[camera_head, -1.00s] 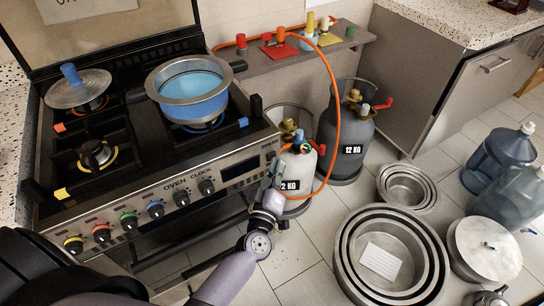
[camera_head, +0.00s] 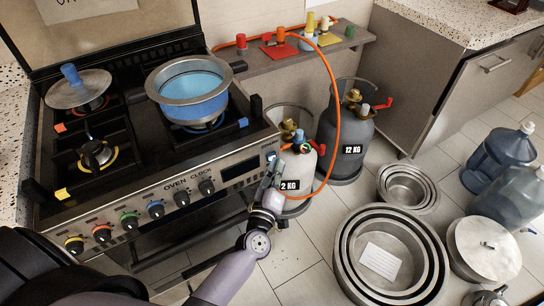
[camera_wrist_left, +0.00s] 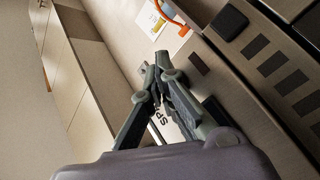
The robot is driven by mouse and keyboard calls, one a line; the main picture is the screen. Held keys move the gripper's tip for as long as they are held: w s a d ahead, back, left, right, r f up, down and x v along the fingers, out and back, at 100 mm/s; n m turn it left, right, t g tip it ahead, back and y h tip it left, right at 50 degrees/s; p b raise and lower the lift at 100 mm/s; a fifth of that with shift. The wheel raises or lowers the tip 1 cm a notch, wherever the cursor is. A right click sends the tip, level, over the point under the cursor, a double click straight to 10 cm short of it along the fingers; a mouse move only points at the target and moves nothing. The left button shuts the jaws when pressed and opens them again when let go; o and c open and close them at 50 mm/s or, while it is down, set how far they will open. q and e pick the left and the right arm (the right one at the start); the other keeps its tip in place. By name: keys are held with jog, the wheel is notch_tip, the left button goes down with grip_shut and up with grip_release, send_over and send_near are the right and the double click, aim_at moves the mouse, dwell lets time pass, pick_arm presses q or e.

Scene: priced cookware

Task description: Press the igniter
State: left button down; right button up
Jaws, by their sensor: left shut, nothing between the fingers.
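The stove's front panel (camera_head: 112,212) runs along the oven front, with coloured knobs and a display. My left gripper (camera_head: 271,163) is shut and empty at the right end of this panel, just below small lettering. A small bluish-white spot shows at its fingertips. In the left wrist view the shut fingers (camera_wrist_left: 153,66) lie in front of the panel, partly covering lettering that begins "SP" (camera_wrist_left: 159,127). The igniter itself is hidden or too small to make out, and I cannot tell if the fingers touch it. My right gripper is not in view.
A blue-filled pot (camera_head: 190,90) and a lid (camera_head: 78,88) sit on the stove. A grey gas cylinder (camera_head: 346,130) stands right of it, with an orange hose (camera_head: 334,110) nearby. Nested metal pots (camera_head: 392,255) stand on the floor.

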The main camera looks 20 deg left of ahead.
pick_arm(q)
jog(key=shift+s+d, duration=0.4)
jog(key=shift+d, duration=0.05)
jog(key=s+d, duration=0.1)
jog(key=d, duration=0.1)
jog(key=s+d+p, duration=0.1)
jog(key=s+d, duration=0.1)
dwell(0.5)
dwell(0.6)
